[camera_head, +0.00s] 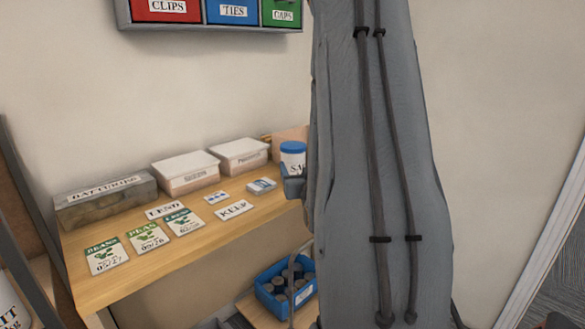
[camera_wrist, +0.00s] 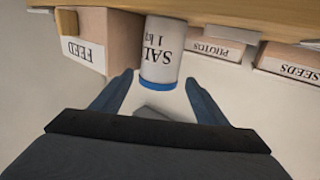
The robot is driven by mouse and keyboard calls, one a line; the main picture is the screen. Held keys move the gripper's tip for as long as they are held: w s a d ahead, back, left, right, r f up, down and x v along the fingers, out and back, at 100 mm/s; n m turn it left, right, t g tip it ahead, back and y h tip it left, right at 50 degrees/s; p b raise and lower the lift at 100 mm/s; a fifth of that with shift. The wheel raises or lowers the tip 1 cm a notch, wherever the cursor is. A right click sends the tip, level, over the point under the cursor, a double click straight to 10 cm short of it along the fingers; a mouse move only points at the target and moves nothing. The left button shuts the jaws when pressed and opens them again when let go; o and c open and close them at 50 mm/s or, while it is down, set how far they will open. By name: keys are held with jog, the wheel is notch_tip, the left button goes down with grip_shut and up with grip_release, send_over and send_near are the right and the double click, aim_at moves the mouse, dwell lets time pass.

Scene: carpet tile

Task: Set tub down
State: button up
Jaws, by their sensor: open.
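The tub (camera_head: 293,152) is white with a blue lid and stands upright on the wooden shelf top (camera_head: 215,228), near its right end. In the wrist view, which is upside down, the tub (camera_wrist: 161,62) shows a label reading "SAL" and "1 k", the rest cut off by its curve. Its base meets the shelf board (camera_wrist: 240,12). My gripper (camera_wrist: 158,83) is open, with one finger on each side of the tub and a visible gap on both sides. In the head view my arm hides most of the gripper and the tub's right side.
A box marked FEED (camera_wrist: 86,42) stands close beside the tub. Two white lidded boxes (camera_head: 186,173) and a grey-green box (camera_head: 105,203) line the wall. Seed packets (camera_head: 148,237) and cards lie in front. A blue bin (camera_head: 270,298) sits below.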

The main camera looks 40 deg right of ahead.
aim_at(296, 158)
jog(key=p+x, duration=0.2)
jog(key=x, duration=0.5)
jog(key=shift+w+d, duration=0.15)
jog(key=shift+w, duration=0.15)
jog(key=c, duration=1.4)
jog(key=shift+r, duration=0.1)
jog(key=shift+c, duration=1.3)
jog(key=shift+r, duration=0.1)
